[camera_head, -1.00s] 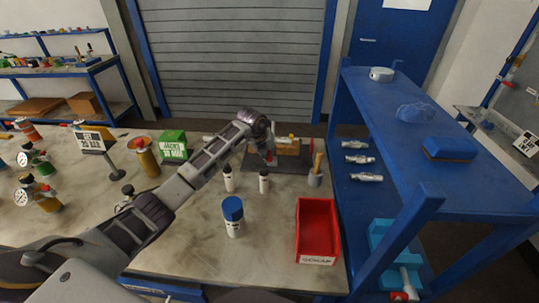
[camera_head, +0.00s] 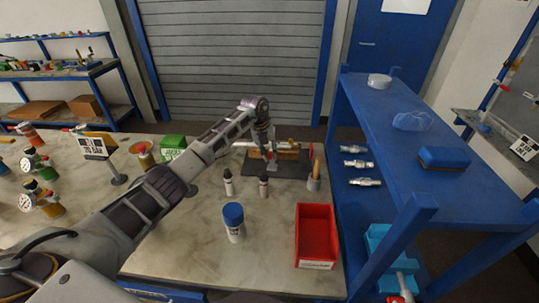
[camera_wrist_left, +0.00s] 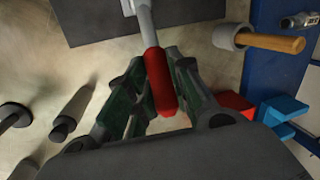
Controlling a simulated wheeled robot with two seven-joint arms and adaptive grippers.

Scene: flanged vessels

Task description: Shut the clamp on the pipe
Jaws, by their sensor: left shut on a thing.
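My left gripper (camera_head: 269,154) is over the dark mat (camera_head: 262,171) on the workbench. In the left wrist view, its fingers (camera_wrist_left: 158,72) are shut on the red handle (camera_wrist_left: 161,88) of the clamp. The clamp's grey lever (camera_wrist_left: 146,24) runs from the red grip toward the top edge of that view. The light pipe (camera_head: 291,143) lies across a wooden block (camera_head: 289,154) at the back of the mat. The clamp's body is mostly hidden behind the gripper in the head view and lies outside the wrist view. My right gripper is not in view.
Two small bottles (camera_head: 228,183), a blue-capped jar (camera_head: 233,222) and a red bin (camera_head: 317,232) stand nearer. A blue shelf (camera_head: 376,112) rises at the right. The bench front is mostly clear.

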